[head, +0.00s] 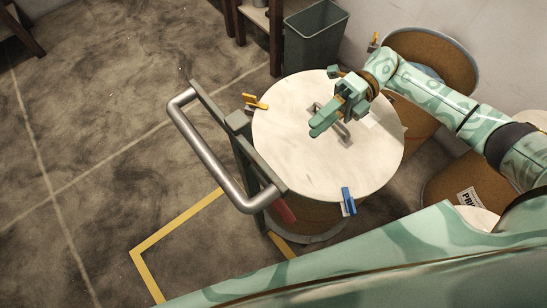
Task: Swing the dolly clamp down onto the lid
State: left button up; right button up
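The round pale lid (290,150) sits on a drum on the dolly, whose grey tubular handle (215,150) rises at its left. A yellow-handled clamp (256,102) is at the lid's left edge, and a blue-handled clamp (348,201) is at its lower right edge. A red lever (284,210) shows low beside the dolly post; I cannot tell which of these is the dolly clamp. My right gripper (322,123) is over the metal lid handle (344,137), its fingers crossing it. Whether it grips the handle is unclear. My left gripper is out of view.
A dark green bin (315,40) stands behind the lid. Brown drums (448,55) stand close at the right, near the wall. Yellow floor tape (165,230) runs at lower left. The floor at the left is open.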

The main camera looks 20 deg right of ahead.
jog(key=x, duration=1.2)
jog(key=shift+a, duration=0.3)
jog(key=shift+s+f, duration=0.1)
jog(key=shift+s, duration=0.05)
grip_shut()
